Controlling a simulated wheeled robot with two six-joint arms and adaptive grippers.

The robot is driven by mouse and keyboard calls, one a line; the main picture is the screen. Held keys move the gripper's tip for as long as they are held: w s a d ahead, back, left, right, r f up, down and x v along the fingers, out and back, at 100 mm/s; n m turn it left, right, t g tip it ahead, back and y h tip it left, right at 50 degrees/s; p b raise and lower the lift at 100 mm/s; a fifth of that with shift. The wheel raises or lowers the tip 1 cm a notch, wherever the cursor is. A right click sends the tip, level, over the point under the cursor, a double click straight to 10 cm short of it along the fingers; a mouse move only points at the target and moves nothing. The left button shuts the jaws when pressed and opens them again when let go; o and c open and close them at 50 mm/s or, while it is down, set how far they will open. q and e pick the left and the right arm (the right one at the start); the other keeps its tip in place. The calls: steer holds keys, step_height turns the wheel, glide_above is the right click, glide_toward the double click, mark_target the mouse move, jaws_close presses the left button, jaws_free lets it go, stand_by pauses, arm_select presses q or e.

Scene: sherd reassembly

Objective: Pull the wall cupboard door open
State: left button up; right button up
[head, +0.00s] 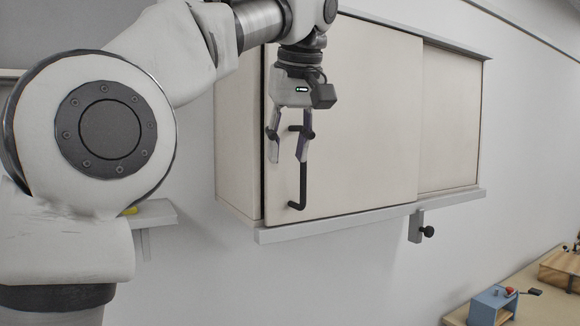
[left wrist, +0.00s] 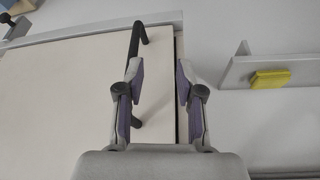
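The wall cupboard has a large pale door (head: 360,130) that looks shut, with a dark bar handle (head: 303,180) upright near its left edge. My left gripper (head: 288,158) points down in front of the door at the handle's upper part, its fingers apart. In the head view its right finger overlaps the handle. In the left wrist view the handle (left wrist: 136,40) passes behind the left finger, and the gap between the fingers (left wrist: 160,85) shows door surface and the door's edge. I cannot tell whether finger and handle touch. My right gripper is not in view.
A second, set-back panel (head: 449,120) is right of the door. A ledge (head: 370,214) runs beneath the cupboard, with a dark-knobbed bracket (head: 416,228) below. A small shelf (head: 160,213) holds a yellow block (left wrist: 270,79). A bench at lower right holds a blue fixture (head: 491,305) and wooden box (head: 562,268).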

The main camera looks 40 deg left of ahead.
mark_target(297, 163)
arm_select(q)
steer(key=w+f, duration=0.3)
steer(key=shift+w+a+f, duration=0.1)
steer(key=shift+w+a, duration=0.1)
steer(key=shift+a, duration=0.2)
steer(key=shift+s, duration=0.45)
steer(key=c, duration=0.6)
steer(key=shift+s+r, duration=0.25)
jaws_close()
steer(key=o, duration=0.6)
jaws_free()
steer(key=shift+w+f, duration=0.15)
steer(key=shift+w, duration=0.3)
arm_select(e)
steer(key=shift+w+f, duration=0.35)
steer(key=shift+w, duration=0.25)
arm_select(q)
steer(key=shift+s, duration=0.15)
